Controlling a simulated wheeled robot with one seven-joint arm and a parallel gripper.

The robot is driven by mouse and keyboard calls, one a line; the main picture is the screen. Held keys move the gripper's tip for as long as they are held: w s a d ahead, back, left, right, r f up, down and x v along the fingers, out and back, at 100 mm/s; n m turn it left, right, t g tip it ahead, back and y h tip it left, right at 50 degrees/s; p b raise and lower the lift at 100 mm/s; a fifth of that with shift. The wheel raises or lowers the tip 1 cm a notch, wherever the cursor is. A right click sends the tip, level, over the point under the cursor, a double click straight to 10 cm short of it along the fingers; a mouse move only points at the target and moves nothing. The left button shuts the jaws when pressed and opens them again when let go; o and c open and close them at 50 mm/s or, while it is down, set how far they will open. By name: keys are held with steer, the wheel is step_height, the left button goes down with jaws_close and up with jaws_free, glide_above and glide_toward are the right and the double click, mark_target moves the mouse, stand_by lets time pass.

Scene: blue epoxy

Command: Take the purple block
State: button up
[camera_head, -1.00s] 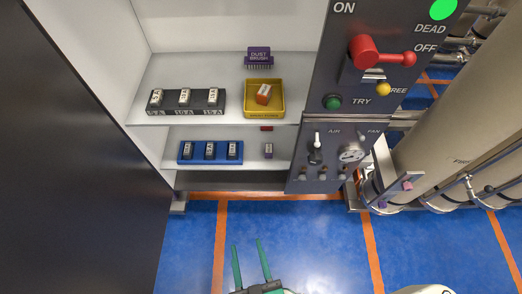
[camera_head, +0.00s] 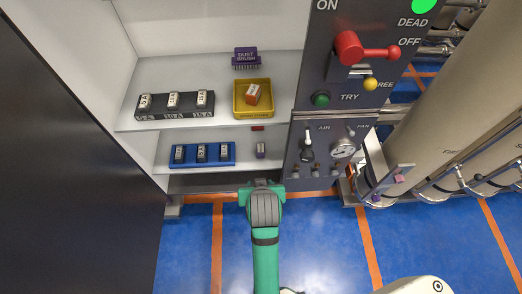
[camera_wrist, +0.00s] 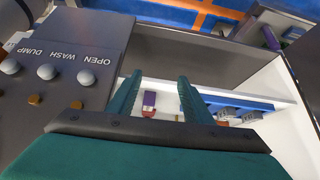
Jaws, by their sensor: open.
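A small purple block (camera_head: 261,151) with a pale label face stands on the lower shelf, right of a blue fuse rack. It also shows in the wrist view (camera_wrist: 150,101), in the gap between my fingers and beyond them. My gripper (camera_wrist: 160,78) is open, with its two green fingers apart and nothing held. In the head view my green arm (camera_head: 264,210) reaches up from below to just in front of the lower shelf. The fingertips are hidden there.
The blue rack (camera_head: 203,164) holds several fuses. A grey control panel (camera_head: 310,150) borders the shelf on the right. A red piece (camera_head: 257,128) lies behind the block. Above are a yellow tray (camera_head: 238,113), a black rack (camera_head: 176,115) and a purple dust brush (camera_head: 246,57).

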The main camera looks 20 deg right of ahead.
step_height(320, 180, up, 2)
steer(key=d+g, duration=0.1)
glide_toward(261, 148)
steer(key=x, duration=0.5)
steer(key=shift+s+a+f, duration=0.1)
steer(key=shift+s+a, duration=0.05)
steer(key=shift+x, duration=2.6)
steer(key=c, duration=1.2)
